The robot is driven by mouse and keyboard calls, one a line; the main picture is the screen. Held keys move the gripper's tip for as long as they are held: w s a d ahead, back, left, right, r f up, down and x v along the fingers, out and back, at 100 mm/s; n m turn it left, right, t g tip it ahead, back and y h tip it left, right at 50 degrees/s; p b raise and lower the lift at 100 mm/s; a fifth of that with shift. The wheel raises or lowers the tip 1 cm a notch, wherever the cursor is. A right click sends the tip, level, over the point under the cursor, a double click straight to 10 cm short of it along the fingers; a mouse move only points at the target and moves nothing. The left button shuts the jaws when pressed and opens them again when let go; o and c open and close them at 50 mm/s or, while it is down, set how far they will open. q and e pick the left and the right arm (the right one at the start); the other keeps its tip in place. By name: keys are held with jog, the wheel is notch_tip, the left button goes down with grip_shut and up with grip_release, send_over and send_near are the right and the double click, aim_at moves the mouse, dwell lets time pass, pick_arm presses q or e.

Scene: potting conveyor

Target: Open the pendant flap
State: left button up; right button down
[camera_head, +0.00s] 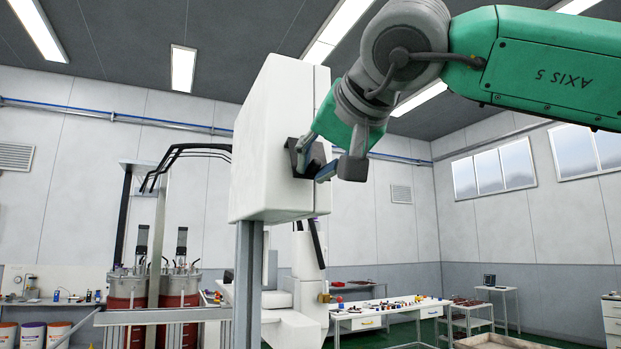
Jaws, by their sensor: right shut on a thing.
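The white pendant box (268,130) stands on a grey post (248,285) left of the picture's middle. A vertical seam runs down its right part, and a dark handle (299,148) sits near that edge. I take the panel with this handle as the flap; it lies close against the box, and I cannot tell if there is a gap. My right gripper (322,171), on the green arm from the right, is at the handle and shut on it. The gripper and wrist hide part of the handle and the panel's edge. My left gripper is out of view.
Black curved bars (185,152) reach out left of the box. Behind stand red and steel drums (180,290), a white machine (305,290) and a white workbench (385,310) with small parts. The space right of the box, below my arm, is open.

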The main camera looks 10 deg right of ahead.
aim_at(322, 143)
jog(key=shift+s+d+r+g+h, duration=0.15)
jog(key=shift+s+r+g+h, duration=0.15)
jog(key=shift+r+g, duration=0.45)
jog(key=shift+s+d+r+g+h, duration=0.2)
jog(key=shift+r+g+h, duration=0.1)
jog(key=shift+r+g, duration=0.4)
jog(key=shift+r, duration=0.1)
